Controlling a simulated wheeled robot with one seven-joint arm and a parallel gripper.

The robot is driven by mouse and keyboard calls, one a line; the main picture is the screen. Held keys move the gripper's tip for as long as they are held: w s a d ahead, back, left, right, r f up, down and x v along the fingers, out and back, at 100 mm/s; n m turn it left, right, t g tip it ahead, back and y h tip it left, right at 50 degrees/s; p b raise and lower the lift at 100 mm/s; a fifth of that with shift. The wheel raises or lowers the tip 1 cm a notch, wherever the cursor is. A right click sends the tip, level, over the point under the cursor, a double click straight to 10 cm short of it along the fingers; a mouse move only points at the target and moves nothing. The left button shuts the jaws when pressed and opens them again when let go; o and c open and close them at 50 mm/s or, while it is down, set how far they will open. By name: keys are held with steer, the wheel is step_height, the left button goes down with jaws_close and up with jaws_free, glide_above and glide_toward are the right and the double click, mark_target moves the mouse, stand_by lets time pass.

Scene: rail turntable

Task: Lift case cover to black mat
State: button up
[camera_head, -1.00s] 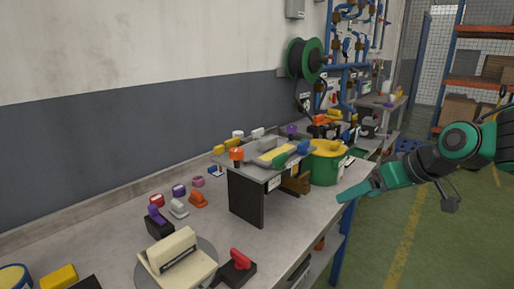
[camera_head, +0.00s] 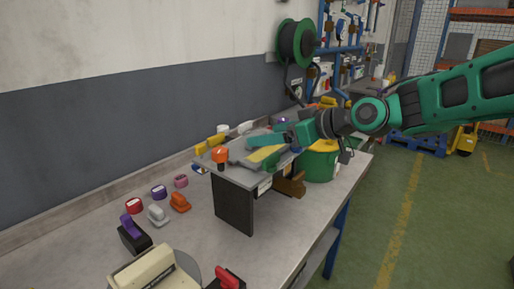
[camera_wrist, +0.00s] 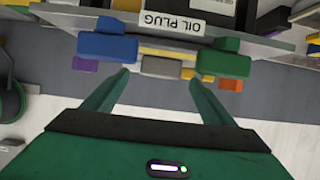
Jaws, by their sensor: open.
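My gripper (camera_head: 272,141) is over the raised grey shelf (camera_head: 243,181) on the bench. In the wrist view its two green fingers (camera_wrist: 160,84) are apart, with nothing held between them. A grey block (camera_wrist: 160,68), a yellow piece (camera_wrist: 168,48), a blue block (camera_wrist: 107,47) and a green block (camera_wrist: 210,64) lie beyond the fingertips. I cannot tell which piece is the case cover. I cannot make out a black mat.
The shelf's front bears an "OIL PLUG" label (camera_wrist: 172,22). An orange-topped knob (camera_head: 220,157) stands at its left corner. A green-and-yellow bucket (camera_head: 321,163) is to its right. Small coloured parts, including an orange one (camera_head: 180,202), stand along the bench. Bare bench (camera_head: 200,245) lies in front.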

mark_target(256, 134)
steer(key=shift+x, duration=2.7)
